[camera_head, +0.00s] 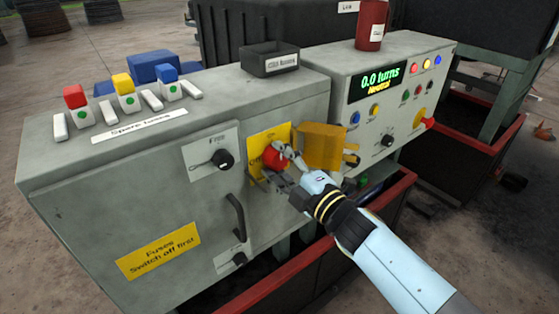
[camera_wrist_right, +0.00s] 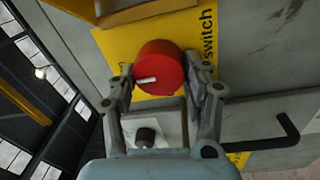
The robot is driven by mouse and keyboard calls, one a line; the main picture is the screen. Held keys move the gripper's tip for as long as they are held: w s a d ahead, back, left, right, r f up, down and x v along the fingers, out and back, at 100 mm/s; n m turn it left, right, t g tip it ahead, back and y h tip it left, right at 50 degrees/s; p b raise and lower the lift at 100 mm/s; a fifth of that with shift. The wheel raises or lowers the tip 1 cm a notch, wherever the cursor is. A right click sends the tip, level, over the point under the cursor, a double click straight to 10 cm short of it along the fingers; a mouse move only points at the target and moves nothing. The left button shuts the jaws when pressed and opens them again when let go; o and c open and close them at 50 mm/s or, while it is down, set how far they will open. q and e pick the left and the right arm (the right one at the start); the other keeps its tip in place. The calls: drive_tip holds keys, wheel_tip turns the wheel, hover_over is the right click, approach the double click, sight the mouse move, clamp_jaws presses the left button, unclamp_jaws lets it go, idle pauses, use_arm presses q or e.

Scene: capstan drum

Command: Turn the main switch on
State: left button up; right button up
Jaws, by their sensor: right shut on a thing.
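The main switch is a round red knob (camera_head: 274,157) on a yellow plate (camera_head: 262,143) on the front of the grey cabinet. In the right wrist view the red knob (camera_wrist_right: 160,68) shows a short white mark, and the word "switch" can be read on the yellow plate (camera_wrist_right: 205,35). My right gripper (camera_wrist_right: 164,84) has one finger on each side of the knob and is shut on it. In the head view the right gripper (camera_head: 282,164) partly covers the knob. My left gripper is not in view.
A yellow flap or box (camera_head: 320,146) stands out just right of the knob. A black door handle (camera_head: 236,217) and a black rotary knob (camera_head: 223,159) are left of it. The control box display (camera_head: 381,81) reads "0.0 turns". Spare fuses (camera_head: 126,91) stand on top.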

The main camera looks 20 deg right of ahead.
drive_tip(key=o, duration=1.2)
drive_tip(key=shift+c, duration=0.2)
drive_tip(key=shift+s+d+f, duration=0.1)
drive_tip(key=shift+s, duration=0.2)
drive_tip(key=v, duration=1.1)
drive_tip(key=shift+s, duration=0.25)
